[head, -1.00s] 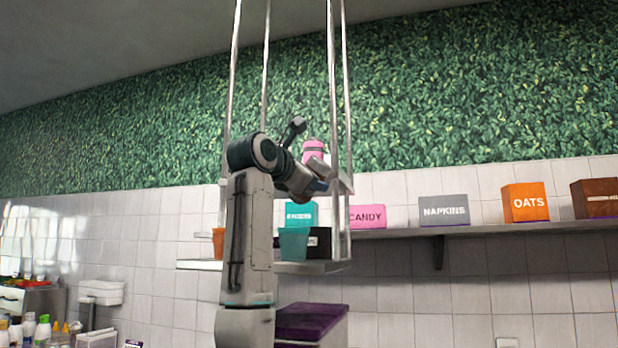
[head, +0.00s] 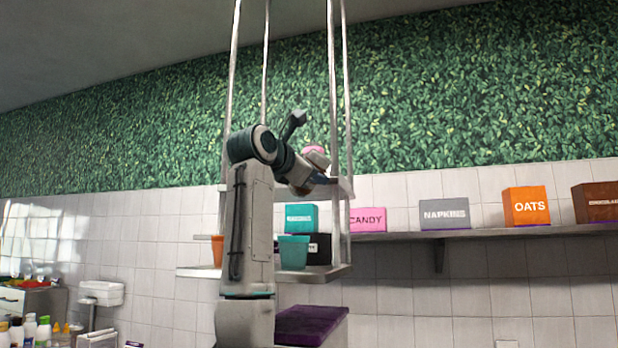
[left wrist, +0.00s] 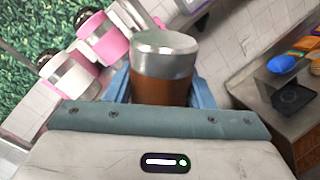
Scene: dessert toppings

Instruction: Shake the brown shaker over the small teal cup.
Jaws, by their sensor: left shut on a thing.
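The brown shaker (left wrist: 164,88), with a silver band and top, stands between the blue fingers of my left gripper (left wrist: 165,92) in the left wrist view. The gripper is shut on it. In the head view, my left gripper (head: 320,184) is above and a little right of the small teal cup (head: 293,255), and the shaker is mostly hidden by the gripper. The teal cup stands upright on the lower hanging shelf; its contents are not visible. My right gripper is not in view.
The hanging shelf (head: 322,273) has thin metal posts near my arm. An orange cup (head: 217,250) stands left on the lower shelf, and a teal box (head: 301,217) is behind the teal cup.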

